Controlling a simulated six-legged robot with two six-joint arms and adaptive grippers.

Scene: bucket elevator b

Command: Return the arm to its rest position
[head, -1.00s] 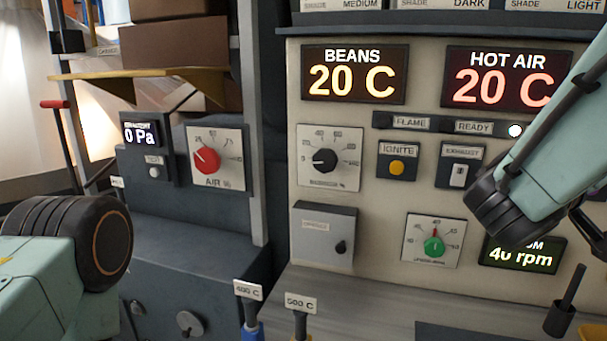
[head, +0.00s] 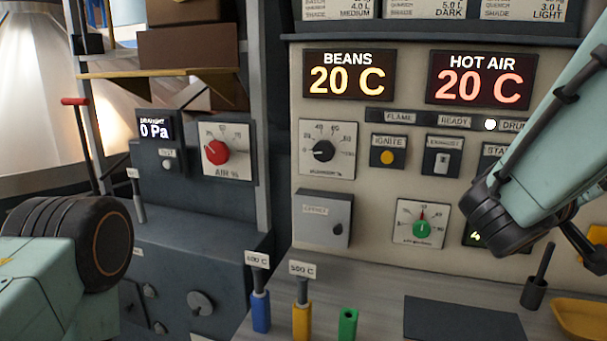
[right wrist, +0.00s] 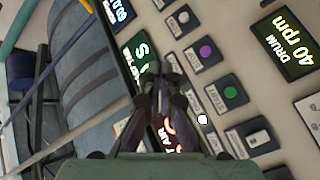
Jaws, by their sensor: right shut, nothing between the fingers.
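In the head view my right arm (head: 550,130) comes in from the upper right and hangs in front of the right side of the control panel (head: 380,220), covering part of the lower right display. In the right wrist view my right gripper (right wrist: 157,88) points at the panel, its dark fingers shut together with nothing between them. It appears apart from the panel, though depth is hard to judge. A link of my left arm (head: 60,250) shows at the lower left of the head view. My left gripper is out of view.
A grey cabinet with a red AIR dial (head: 215,152) stands left of the panel. Below, the counter holds a blue-handled tool (head: 261,312), a yellow one (head: 301,320), a green one (head: 348,325), a dark mat (head: 460,318) and a yellow tray (head: 585,318).

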